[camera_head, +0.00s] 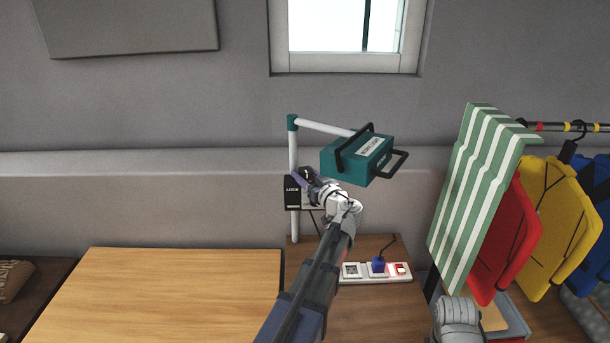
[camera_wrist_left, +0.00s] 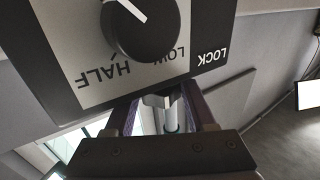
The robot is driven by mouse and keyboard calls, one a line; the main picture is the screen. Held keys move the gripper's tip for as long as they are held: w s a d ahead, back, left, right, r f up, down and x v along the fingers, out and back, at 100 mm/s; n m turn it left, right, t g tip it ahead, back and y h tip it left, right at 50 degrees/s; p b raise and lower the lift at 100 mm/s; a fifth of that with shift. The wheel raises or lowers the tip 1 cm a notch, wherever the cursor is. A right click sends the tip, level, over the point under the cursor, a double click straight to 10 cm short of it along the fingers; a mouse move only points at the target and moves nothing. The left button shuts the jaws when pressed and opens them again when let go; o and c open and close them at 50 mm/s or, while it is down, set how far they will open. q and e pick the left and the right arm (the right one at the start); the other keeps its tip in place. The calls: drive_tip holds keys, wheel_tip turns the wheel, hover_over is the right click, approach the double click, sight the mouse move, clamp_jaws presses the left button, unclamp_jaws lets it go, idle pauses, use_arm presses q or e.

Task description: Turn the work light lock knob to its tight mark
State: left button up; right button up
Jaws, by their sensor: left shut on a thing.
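The teal work light (camera_head: 357,156) hangs from the white pole (camera_head: 293,160) against the wall. A dark panel marked LOCK (camera_head: 292,193) is mounted on the pole. In the left wrist view, a round black lock knob (camera_wrist_left: 143,28) sits on the panel (camera_wrist_left: 75,72), beside the words HALF and LOW. Its white pointer line points up and left, away from HALF and LOW. My right gripper is out of view.
A wooden table (camera_head: 160,295) lies at lower left, its top bare. A power strip (camera_head: 350,271) with a blue plug (camera_head: 378,264) is below the light. A green striped cloth (camera_head: 480,190) and red, yellow and blue hangings (camera_head: 545,220) crowd the right.

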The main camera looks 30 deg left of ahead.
use_arm(q)
clamp_jaws()
drive_tip(key=shift+s+m+t+h, duration=0.2)
drive_tip(key=shift+m+t+h, duration=0.2)
drive_tip(key=shift+m+t, duration=0.15)
drive_tip(key=shift+w+m+t+h, duration=0.2)
drive_tip(key=shift+m+t+h, duration=0.8)
drive_tip(key=shift+t, duration=0.35)
drive_tip(key=o, duration=0.7)
unclamp_jaws()
drive_tip(key=shift+c, duration=0.2)
drive_tip(key=shift+s+d, duration=0.1)
